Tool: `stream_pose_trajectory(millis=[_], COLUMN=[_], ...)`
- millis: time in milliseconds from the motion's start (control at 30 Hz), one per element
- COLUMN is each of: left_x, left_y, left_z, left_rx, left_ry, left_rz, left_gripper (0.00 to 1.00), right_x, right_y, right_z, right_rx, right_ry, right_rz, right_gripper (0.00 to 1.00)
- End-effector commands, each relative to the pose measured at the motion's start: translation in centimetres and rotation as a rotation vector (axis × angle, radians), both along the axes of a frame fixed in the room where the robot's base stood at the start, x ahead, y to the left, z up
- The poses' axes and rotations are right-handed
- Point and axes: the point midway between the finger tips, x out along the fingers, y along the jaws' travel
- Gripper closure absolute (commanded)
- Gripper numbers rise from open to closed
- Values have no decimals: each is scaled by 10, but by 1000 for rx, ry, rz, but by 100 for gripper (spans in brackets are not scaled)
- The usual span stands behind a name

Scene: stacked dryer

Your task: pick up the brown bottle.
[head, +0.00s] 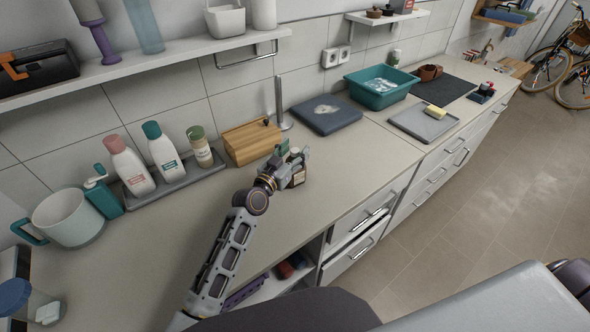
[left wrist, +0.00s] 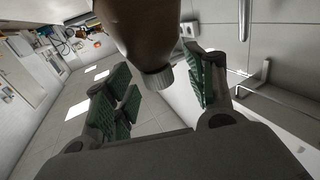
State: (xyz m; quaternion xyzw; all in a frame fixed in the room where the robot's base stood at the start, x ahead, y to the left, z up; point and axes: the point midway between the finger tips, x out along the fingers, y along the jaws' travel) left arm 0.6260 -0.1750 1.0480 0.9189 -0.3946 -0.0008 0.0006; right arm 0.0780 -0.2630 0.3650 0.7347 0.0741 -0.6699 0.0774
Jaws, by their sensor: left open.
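The brown bottle (left wrist: 145,30) with a grey cap reaches from the top edge of the left wrist view down between the fingers of my left gripper (left wrist: 162,92). The green-padded fingers stand apart on either side of the bottle, with visible space beside its cap. In the head view my left gripper (head: 289,166) is over the counter, in front of the wooden box, and largely hides the bottle (head: 298,178). I cannot tell whether a finger touches the bottle. My right gripper is not in view.
A wooden box (head: 248,143) stands just behind my left gripper. A tray (head: 178,182) with several bottles is to its left. A dark folded item (head: 325,115) and a teal basin (head: 380,88) are farther right. The counter's front edge is close, with drawers below.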

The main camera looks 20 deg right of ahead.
Motion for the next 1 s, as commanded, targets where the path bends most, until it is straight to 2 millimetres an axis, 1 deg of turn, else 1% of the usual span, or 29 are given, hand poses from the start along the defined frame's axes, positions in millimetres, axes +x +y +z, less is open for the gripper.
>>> stream_pose_trajectory(millis=[167,633,1000], left_x=[5,5,5], left_y=[-5,-5,-5], left_z=[1,0,0], left_rx=[-1,0,0], left_ry=[-1,0,0], left_rz=[0,0,0], left_gripper=[45,45,92], right_x=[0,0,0], right_y=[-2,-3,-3], right_z=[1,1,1], right_rx=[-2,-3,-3], right_ry=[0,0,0], right_rz=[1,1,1], right_gripper=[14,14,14])
